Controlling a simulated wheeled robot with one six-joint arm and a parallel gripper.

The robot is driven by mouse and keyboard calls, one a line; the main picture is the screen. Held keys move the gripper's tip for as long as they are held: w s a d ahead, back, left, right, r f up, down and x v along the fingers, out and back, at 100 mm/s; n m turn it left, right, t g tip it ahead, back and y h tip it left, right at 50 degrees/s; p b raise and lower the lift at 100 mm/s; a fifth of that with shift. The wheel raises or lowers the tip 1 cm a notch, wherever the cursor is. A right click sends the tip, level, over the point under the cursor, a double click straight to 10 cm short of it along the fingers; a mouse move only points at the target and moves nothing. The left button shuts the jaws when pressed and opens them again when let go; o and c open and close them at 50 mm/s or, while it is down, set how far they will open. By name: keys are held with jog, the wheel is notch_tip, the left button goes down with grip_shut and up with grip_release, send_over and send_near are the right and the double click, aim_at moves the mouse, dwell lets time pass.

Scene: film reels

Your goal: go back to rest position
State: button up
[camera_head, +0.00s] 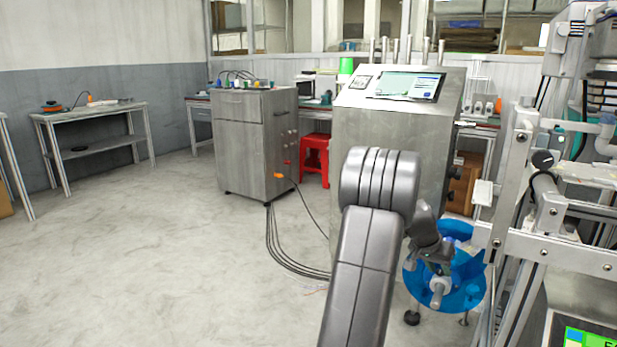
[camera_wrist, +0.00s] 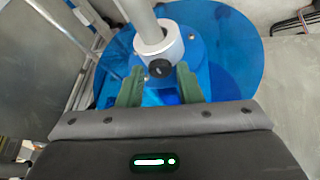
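My arm rises from the bottom of the head view and bends right, toward a blue see-through film reel (camera_head: 468,272). My gripper's fingertips are not clear there. In the wrist view my gripper (camera_wrist: 160,88) shows two green fingers spread apart, with nothing visibly held between them. The blue reel (camera_wrist: 232,45) lies beyond the fingers, with a blue hub in its middle. A grey metal shaft with a light collar and a dark knob (camera_wrist: 159,68) stands over the hub. I cannot tell whether the fingers touch the reel.
A metal machine frame (camera_head: 545,220) stands close on the right. A steel console (camera_head: 390,130) with a screen is behind my arm. A grey cabinet (camera_head: 245,150) trails cables onto the floor. A red stool (camera_head: 315,152) is behind. The floor (camera_head: 170,260) at left is clear.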

jog(key=p+v, duration=0.5)
jog(key=v, duration=0.9)
jog(key=b+x, duration=0.5)
jog(key=x, duration=0.9)
jog(key=shift+f+b, duration=0.15)
jog(key=shift+b, duration=0.15)
jog(key=shift+d+r+p, duration=0.1)
jog(key=shift+r+p, duration=0.2)
jog(key=shift+p, duration=0.4)
jog(key=shift+r+n+y+p, duration=0.1)
jog(key=shift+n+y+p, duration=0.2)
jog(key=shift+n+p, duration=0.45)
jog(key=n+t+y+p, duration=0.1)
jog(key=n+p, duration=0.2)
jog(key=p, duration=0.5)
jog(key=shift+s+d, duration=0.1)
jog(key=shift+d, duration=0.05)
jog(key=shift+n+y+p, duration=0.4)
jog(key=shift+n+p, duration=0.25)
jog(key=shift+p, duration=0.55)
